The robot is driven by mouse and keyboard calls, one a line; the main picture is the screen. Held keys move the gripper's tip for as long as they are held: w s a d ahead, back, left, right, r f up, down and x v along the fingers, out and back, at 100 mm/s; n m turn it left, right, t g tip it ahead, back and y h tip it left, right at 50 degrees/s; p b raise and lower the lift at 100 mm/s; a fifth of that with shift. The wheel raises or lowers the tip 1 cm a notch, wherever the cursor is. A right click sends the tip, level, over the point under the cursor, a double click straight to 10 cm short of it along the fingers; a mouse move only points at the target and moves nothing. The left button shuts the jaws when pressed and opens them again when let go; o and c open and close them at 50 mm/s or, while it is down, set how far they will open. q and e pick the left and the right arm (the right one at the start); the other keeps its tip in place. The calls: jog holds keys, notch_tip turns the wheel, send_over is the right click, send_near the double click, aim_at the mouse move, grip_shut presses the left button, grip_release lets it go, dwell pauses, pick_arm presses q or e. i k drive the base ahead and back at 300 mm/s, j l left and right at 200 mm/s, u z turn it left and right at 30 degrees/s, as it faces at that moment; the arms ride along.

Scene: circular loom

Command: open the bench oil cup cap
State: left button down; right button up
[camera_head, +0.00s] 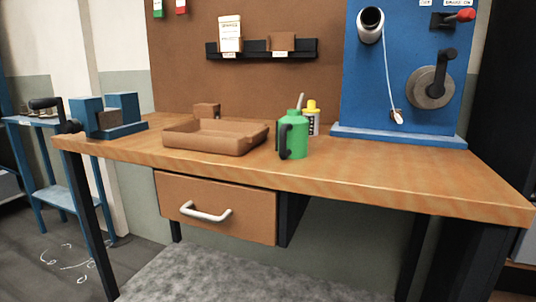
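I cannot clearly tell an oil cup with a cap in the head view. A green can (299,136) with a black handle and a pale spout stands upright on the wooden bench (350,168). A bottle with a yellow top (312,106) stands behind it, partly hidden by the can. A blue upright panel (412,75) stands at the bench's back right, with a crank wheel (430,88), a dark-mouthed tube (370,25) and a red-knobbed lever (465,15). Neither of my grippers is in view.
A brown tray (214,150) lies left of the can, with a small brown block (206,110) behind it. A blue vise (106,116) sits at the left end. A closed drawer (250,213) hangs below. The bench's right front is clear.

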aim_at(310, 108)
jog(key=i+j, duration=0.15)
jog(key=j, duration=0.15)
jog(key=i+j+z, duration=0.15)
jog(key=j, duration=0.2)
jog(key=i+j, duration=0.2)
jog(key=j, duration=0.15)
jog(key=i+j+z, duration=0.15)
jog(key=j, duration=0.15)
jog(key=i+j, duration=0.15)
jog(key=j, duration=0.2)
jog(key=z, duration=0.05)
